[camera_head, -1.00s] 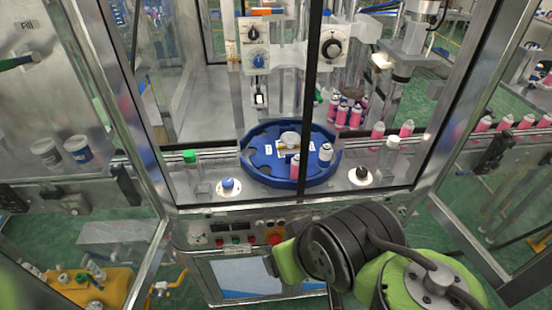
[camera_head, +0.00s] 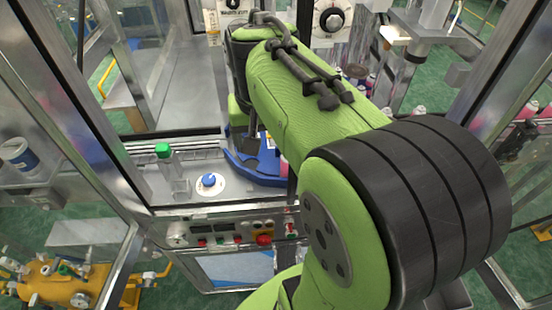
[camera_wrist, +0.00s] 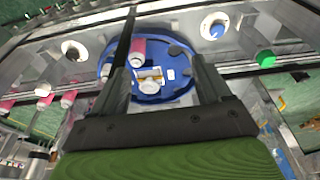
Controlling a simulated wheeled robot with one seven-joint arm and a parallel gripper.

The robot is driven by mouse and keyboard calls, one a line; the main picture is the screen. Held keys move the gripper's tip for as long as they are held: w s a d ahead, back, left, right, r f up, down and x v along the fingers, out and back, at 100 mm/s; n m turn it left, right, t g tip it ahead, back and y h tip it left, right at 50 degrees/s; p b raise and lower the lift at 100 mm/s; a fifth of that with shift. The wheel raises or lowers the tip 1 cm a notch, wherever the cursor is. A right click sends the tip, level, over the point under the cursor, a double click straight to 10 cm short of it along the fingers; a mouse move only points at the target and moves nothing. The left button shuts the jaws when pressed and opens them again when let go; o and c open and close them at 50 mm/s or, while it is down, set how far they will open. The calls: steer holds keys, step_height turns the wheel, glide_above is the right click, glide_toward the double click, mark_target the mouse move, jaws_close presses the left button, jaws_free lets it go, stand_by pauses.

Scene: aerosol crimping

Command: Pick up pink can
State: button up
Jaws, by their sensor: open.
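The pink can (camera_wrist: 137,47) stands in the blue rotary disc (camera_wrist: 172,62) in the wrist view, close to the left finger and seen between the two fingers. In the head view only a pink sliver (camera_head: 284,165) shows beside my arm. My gripper (camera_wrist: 158,66) is open and nothing is in it. It hangs over the disc, with its fingertips apart from the can as far as I can see. In the head view my arm hides most of the disc (camera_head: 258,172), and one dark finger shows in front of it.
A white-topped can (camera_wrist: 105,70) sits at the disc's left edge. More pink cans (camera_wrist: 68,99) line the conveyor at left. A green-capped post (camera_head: 163,152) and blue knob (camera_head: 209,180) stand left of the disc.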

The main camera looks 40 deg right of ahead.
steer(key=w+d+f+m+g+y+b, duration=0.1)
steer(key=w+d+f+m, duration=0.2)
steer(key=d, duration=0.3)
steer(key=w+d+f+m+g+b, duration=0.1)
steer(key=w+d+f+m, duration=0.15)
steer(key=d, duration=0.35)
steer(key=shift+n, duration=0.25)
steer(key=f, duration=0.5)
steer(key=f+b, duration=0.1)
steer(key=f, duration=0.5)
steer(key=f+b, duration=0.1)
steer(key=f, duration=0.4)
steer(key=shift+s+d+f, duration=0.2)
steer(key=shift+d+f, duration=0.05)
steer(key=shift+d, duration=0.05)
steer(key=shift+r, duration=0.1)
steer(key=c, duration=1.1)
step_height(320, 180, up, 10)
steer(key=shift+p, duration=0.8)
steer(key=shift+r, duration=0.1)
step_height(320, 180, up, 5)
steer(key=p, duration=0.4)
